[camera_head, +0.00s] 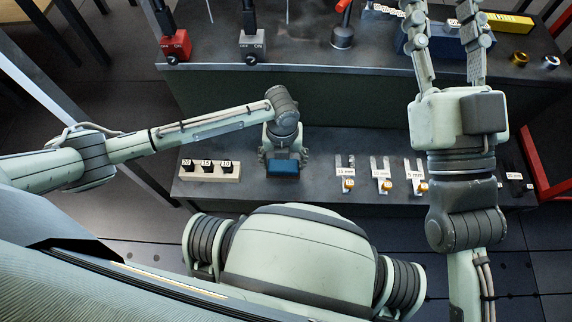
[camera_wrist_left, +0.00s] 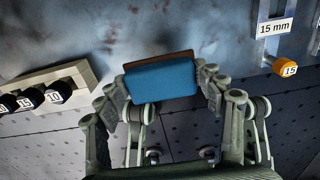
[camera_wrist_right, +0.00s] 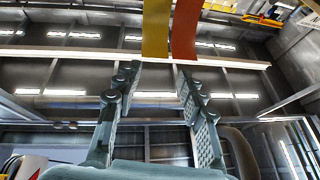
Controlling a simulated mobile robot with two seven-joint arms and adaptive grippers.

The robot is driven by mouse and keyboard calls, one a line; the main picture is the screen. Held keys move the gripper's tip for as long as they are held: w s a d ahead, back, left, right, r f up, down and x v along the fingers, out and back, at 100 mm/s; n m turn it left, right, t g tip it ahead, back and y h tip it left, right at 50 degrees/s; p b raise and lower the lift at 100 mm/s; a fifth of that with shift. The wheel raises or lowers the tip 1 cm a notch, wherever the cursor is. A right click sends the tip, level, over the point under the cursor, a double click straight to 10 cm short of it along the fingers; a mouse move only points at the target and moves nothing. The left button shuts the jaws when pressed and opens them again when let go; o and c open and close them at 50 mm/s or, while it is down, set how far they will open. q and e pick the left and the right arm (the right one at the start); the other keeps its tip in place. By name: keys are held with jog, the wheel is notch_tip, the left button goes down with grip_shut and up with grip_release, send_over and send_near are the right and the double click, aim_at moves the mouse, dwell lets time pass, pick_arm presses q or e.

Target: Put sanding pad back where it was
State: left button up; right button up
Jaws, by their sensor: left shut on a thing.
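The sanding pad, a blue block (camera_head: 283,169) with a brown layer on one side, is in my left gripper (camera_head: 284,158) above the lower grey bench (camera_head: 330,185). In the left wrist view the pad (camera_wrist_left: 162,82) sits between the two fingers of my left gripper (camera_wrist_left: 162,90), which are shut on it. I cannot tell whether the pad touches the bench top. My right gripper (camera_head: 447,40) is raised, with its fingers apart and nothing between them. The right wrist view also shows my right gripper (camera_wrist_right: 158,95) open.
A pale rack with sockets marked 20, 15 and 10 (camera_head: 210,171) stands left of the pad.

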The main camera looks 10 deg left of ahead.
aim_at(286, 163)
pick_arm(q)
jog(key=shift+w+d+f, duration=0.2)
jog(key=shift+w+f, duration=0.4)
jog(key=shift+w, duration=0.35)
notch_tip(286, 163, down, 3)
jog(key=shift+f+b, duration=0.15)
jog(key=shift+b, duration=0.65)
jog(key=shift+f, duration=0.35)
pick_arm(e)
jog(key=r+t, duration=0.1)
jog(key=s+d+r+t, duration=0.1)
jog(key=s+r+t, duration=0.1)
jog(key=shift+s+d+r+t, duration=0.15)
jog(key=shift+d+r+t, duration=0.1)
jog(key=shift+d+t, duration=0.1)
pick_arm(q)
jog(key=shift+f, duration=0.2)
jog(key=o, duration=1.1)
jog(key=shift+r, duration=0.1)
pick_arm(e)
jog(key=shift+r, duration=0.1)
